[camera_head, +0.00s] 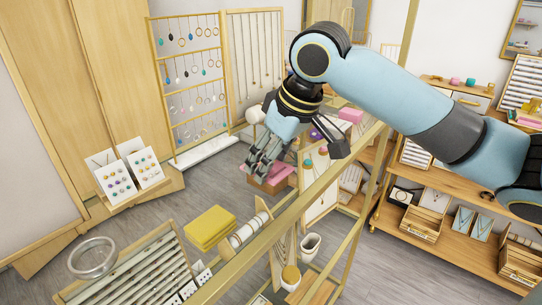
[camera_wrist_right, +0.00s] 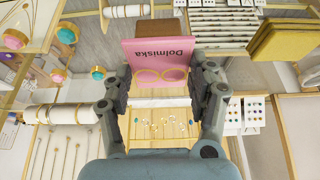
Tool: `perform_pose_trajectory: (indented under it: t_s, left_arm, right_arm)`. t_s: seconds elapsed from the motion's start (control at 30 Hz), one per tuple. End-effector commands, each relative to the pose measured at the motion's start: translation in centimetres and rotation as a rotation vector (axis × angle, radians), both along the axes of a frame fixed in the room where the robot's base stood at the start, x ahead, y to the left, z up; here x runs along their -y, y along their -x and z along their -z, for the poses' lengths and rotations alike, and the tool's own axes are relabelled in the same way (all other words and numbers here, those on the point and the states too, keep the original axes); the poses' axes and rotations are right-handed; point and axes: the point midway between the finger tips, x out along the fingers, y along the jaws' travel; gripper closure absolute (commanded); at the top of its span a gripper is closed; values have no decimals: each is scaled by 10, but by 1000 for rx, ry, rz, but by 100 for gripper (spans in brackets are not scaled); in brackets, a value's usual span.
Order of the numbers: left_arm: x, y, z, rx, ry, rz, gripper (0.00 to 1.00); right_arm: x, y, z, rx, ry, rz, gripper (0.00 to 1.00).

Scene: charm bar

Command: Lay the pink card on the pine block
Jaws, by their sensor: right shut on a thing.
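My right gripper (camera_head: 264,163) hangs fingers down in the middle of the head view. It is shut on the pink card (camera_head: 281,172). In the right wrist view the pink card (camera_wrist_right: 158,55), with "Dolmiska" lettering and gold loops, shows between the fingers (camera_wrist_right: 161,88). A reddish-brown block (camera_head: 270,185) shows just under the card; its brown edge shows behind the card in the wrist view. I cannot tell whether card and block touch, or whether this is the pine block. My left gripper is not in view.
A yellow folded stack (camera_head: 209,228) lies left of the block, and a tray with rods (camera_head: 130,275) stands at the front left. A brass rail (camera_head: 290,217) crosses in front. Earring stands (camera_head: 113,180) are at the left, and wooden shelves (camera_head: 460,243) at the right.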

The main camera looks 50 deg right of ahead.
Motion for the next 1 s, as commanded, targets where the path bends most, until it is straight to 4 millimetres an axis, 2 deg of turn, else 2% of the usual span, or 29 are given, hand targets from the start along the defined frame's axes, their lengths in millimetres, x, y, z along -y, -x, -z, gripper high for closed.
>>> perform_pose_trajectory:
  t_s: [1.0]
  left_arm:
    - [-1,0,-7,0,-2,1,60]
  right_arm:
    - [0,0,0,0,0,0,57]
